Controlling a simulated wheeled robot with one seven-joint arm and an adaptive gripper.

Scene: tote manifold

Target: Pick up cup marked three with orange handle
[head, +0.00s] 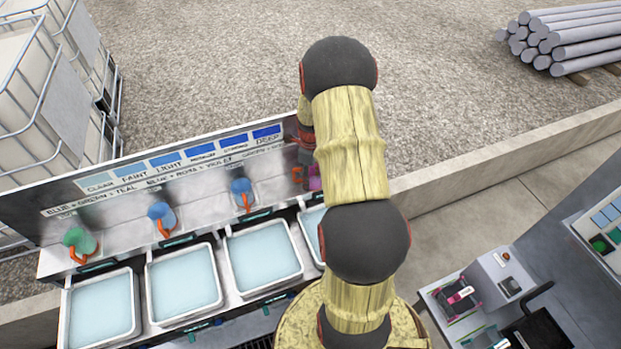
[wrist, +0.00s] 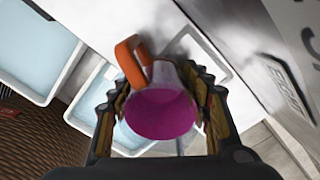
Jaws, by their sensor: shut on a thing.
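A cup with a magenta inside (wrist: 162,108) and an orange handle (wrist: 131,64) sits between the fingers of my gripper (wrist: 160,88) in the wrist view. The fingers are shut on the cup from both sides, and its open mouth faces the camera. No number mark is readable on it. In the head view a small bit of the magenta cup (head: 315,178) shows beside my arm, at the right end of the cup row. My arm hides most of it and my gripper there. I cannot tell whether the cup touches the ledge.
A green cup (head: 80,241) and two blue cups, one at the middle (head: 162,217) and one nearer my arm (head: 241,194), stand on the steel ledge, all with orange handles. Pale blue liquid fills trays (head: 223,268) in front. A colour-label panel (head: 160,172) rises behind.

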